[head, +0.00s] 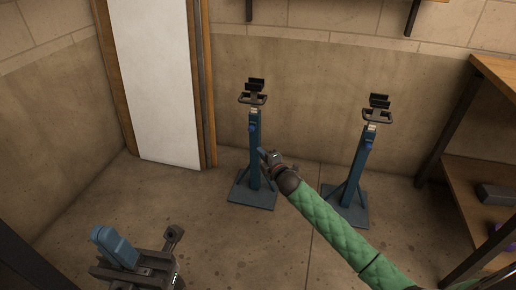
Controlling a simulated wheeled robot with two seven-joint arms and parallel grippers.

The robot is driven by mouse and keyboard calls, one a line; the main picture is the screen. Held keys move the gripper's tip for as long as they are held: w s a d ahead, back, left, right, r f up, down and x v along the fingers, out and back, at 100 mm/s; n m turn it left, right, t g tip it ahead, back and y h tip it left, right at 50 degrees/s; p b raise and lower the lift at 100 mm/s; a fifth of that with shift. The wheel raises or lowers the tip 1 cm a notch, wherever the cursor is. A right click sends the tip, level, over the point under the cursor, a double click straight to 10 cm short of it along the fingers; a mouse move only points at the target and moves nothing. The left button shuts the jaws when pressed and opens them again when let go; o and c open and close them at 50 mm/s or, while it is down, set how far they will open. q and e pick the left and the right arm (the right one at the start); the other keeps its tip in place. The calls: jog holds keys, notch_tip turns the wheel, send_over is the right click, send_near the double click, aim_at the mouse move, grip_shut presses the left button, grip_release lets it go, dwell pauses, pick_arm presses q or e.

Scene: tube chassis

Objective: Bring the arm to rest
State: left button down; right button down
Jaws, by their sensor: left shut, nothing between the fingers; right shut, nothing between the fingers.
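My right arm, in a green quilted sleeve, reaches in from the lower right of the head view. Its dark gripper (269,158) is small at the arm's far end and appears shut and empty. In the picture it overlaps the right side of the left blue stand (255,150); I cannot tell whether they touch. A second blue stand (359,160) is upright to the right, its base partly behind my sleeve. Both stands have dark cradles on top, with nothing lying in them. I cannot make out my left gripper.
A grey machine part with a blue block (115,247) is at the lower left, cut off by the picture edge. A white panel (155,80) stands against the back wall. A wooden shelf (478,178) is at the right. Floor is bare left of the stands.

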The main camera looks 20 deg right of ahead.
jog(key=shift+s, duration=0.3)
